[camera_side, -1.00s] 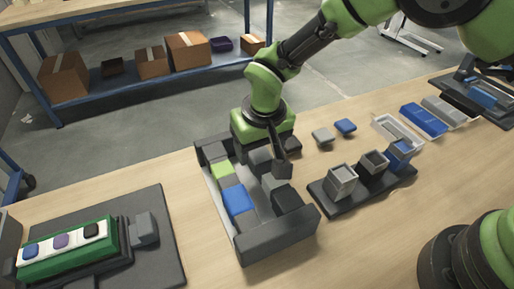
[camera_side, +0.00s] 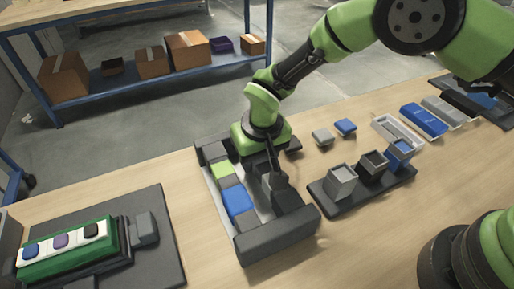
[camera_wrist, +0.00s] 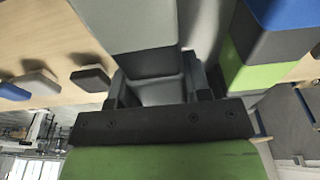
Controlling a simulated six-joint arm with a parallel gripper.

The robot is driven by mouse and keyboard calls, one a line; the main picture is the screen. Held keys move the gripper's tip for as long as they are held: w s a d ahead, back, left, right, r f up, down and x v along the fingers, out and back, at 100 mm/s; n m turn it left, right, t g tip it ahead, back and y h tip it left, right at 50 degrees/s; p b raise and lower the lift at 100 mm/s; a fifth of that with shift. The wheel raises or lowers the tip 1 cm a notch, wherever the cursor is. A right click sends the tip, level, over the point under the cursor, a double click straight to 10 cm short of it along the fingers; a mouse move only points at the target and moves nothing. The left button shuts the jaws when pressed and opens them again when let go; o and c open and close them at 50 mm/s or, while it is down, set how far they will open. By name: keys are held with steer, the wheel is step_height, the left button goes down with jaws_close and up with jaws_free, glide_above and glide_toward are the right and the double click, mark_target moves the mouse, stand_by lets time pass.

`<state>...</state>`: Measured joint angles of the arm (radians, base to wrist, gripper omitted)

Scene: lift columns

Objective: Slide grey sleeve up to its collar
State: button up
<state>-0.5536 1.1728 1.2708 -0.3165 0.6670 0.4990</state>
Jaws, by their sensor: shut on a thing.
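My gripper (camera_side: 279,193) reaches down into the right-hand row of a dark two-row frame. In the wrist view its dark fingers (camera_wrist: 160,88) are shut on a light grey piece (camera_wrist: 160,92), which I take for the grey sleeve. A larger grey block (camera_wrist: 130,25) lies directly beyond the piece, seemingly against it; I cannot tell whether this is the collar. In the side view the gripper hides most of the held piece.
The dark frame (camera_side: 275,236) also holds a left row with a green block (camera_side: 222,170) and a blue block (camera_side: 237,200). A stand with square cups (camera_side: 341,180) is close on the right. A green-cased fixture (camera_side: 70,250) stands at left. Bare table lies in front.

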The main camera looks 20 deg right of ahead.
steer(key=shift+s, duration=3.6)
steer(key=o, duration=0.7)
steer(key=shift+c, duration=0.2)
steer(key=shift+r, duration=3.5)
